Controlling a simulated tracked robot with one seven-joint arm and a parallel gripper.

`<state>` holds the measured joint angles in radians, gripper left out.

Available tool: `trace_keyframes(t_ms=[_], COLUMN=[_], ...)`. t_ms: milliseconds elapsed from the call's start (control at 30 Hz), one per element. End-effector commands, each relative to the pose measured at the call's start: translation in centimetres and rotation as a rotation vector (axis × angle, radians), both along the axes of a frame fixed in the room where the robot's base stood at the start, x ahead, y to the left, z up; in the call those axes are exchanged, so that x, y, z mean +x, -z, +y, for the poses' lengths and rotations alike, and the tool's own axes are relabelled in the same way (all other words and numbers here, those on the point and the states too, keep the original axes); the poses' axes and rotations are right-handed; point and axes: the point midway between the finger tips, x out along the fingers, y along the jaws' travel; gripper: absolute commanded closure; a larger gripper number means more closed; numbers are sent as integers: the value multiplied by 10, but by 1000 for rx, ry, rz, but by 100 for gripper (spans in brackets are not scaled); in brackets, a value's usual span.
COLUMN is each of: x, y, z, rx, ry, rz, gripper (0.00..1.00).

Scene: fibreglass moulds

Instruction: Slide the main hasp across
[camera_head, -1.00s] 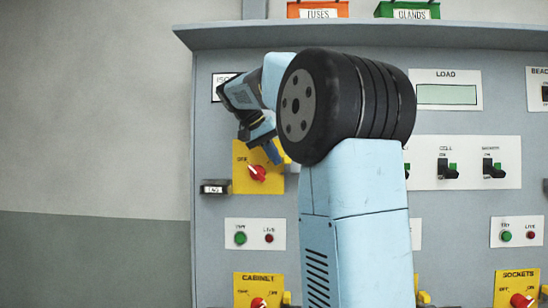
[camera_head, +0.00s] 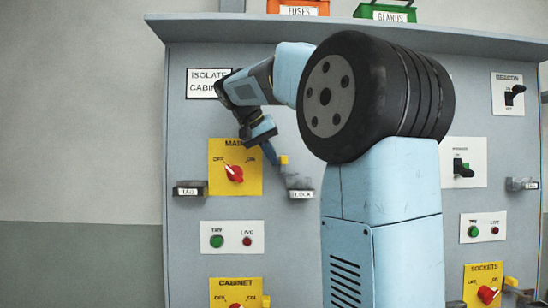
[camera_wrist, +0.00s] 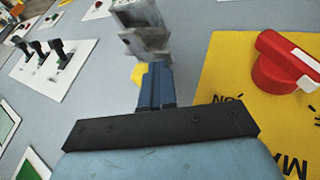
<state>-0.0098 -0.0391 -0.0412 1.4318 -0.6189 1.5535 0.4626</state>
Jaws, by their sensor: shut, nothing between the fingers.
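The yellow MAIN plate (camera_head: 216,186) has a red knob (camera_head: 235,173) whose white mark points up-left towards OFF. The knob also shows in the wrist view (camera_wrist: 280,65). A small yellow hasp piece (camera_head: 284,160) sticks out just right of the plate; in the wrist view it (camera_wrist: 138,74) is partly hidden by the fingers. My gripper (camera_head: 273,159) is shut and empty, pointing down between plate and hasp. In the wrist view its fingers (camera_wrist: 157,80) lie right beside the hasp; I cannot tell whether they touch it.
A grey holder labelled LOCK (camera_head: 300,193) sits just below the fingers, with a grey block at the fingertips in the wrist view (camera_wrist: 147,42). A TAG holder (camera_head: 188,190) is at left. My arm hides the panel's middle.

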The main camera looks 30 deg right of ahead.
Motion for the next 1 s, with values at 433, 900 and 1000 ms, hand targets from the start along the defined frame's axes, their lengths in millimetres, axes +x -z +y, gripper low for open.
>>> trace_keyframes(t_ms=[433,900,1000], x=[3,5,3], y=[0,-40,-54], z=[5,66,75], rx=[-2,0,0], ry=[1,2,4], rz=[-1,-1,-2], gripper=[100,100,100])
